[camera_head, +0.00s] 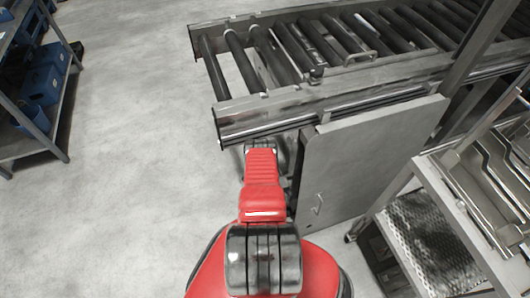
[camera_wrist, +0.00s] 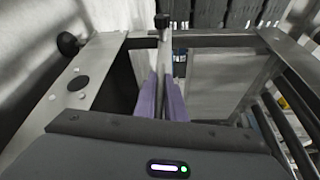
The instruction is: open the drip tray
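My gripper (camera_wrist: 164,98) shows in the wrist view as two purple fingers close together, with a narrow grey metal bar (camera_wrist: 165,58) between them. The fingers appear closed on this bar, which has a black knob (camera_wrist: 162,20) at its far end. A metal frame with a dark opening surrounds it. I cannot tell for sure which part is the drip tray. In the head view my red arm reaches to the near end of the roller conveyor (camera_head: 240,128), and the arm hides my gripper there.
A grey panel door (camera_head: 365,160) with a small handle stands right of my arm. A metal rack (camera_head: 450,195) with trays is at the right. A shelf with blue bins (camera_head: 42,85) stands at the far left. The floor (camera_head: 130,130) between is clear.

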